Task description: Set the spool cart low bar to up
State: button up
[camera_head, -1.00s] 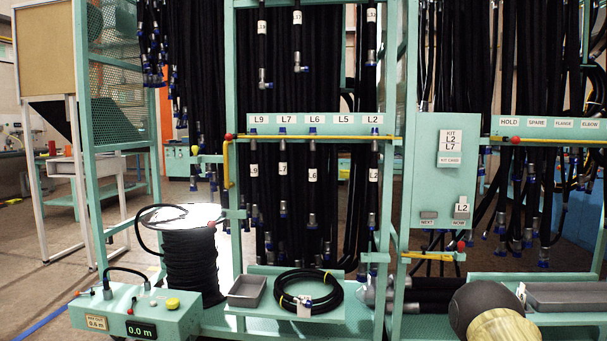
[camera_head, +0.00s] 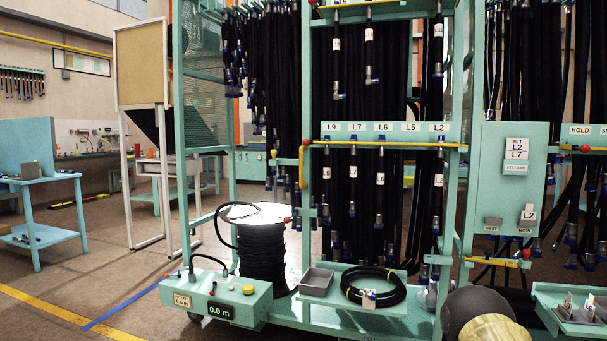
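The green spool cart (camera_head: 225,292) stands at lower left centre, with a black hose spool (camera_head: 262,250) and a "0.0 m" display. A long yellow bar (camera_head: 380,145) runs level under the L9 to L2 label strip, with a red ball at its left end. A yellow upright handle (camera_head: 301,168) hangs at its left. A lower yellow bar (camera_head: 492,262) lies level at right, below the kit panel, with a red knob (camera_head: 527,254). A small red knob (camera_head: 287,219) sits beside the spool. I cannot tell which is the spool cart's low bar. My gripper is out of view.
A grey tray (camera_head: 316,282) and a coiled black hose (camera_head: 373,287) lie on the low shelf. Black hoses hang behind. A blue table (camera_head: 40,185) stands at far left. Floor at lower left is clear. Part of my arm fills the lower right.

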aim_at(306, 142)
jog(key=u, duration=1.5)
jog(key=i, duration=0.95)
jog(key=z, duration=1.9)
jog(key=k, duration=0.6)
jog(key=u, duration=0.7)
jog(key=i, duration=0.55)
jog(key=u, duration=0.5)
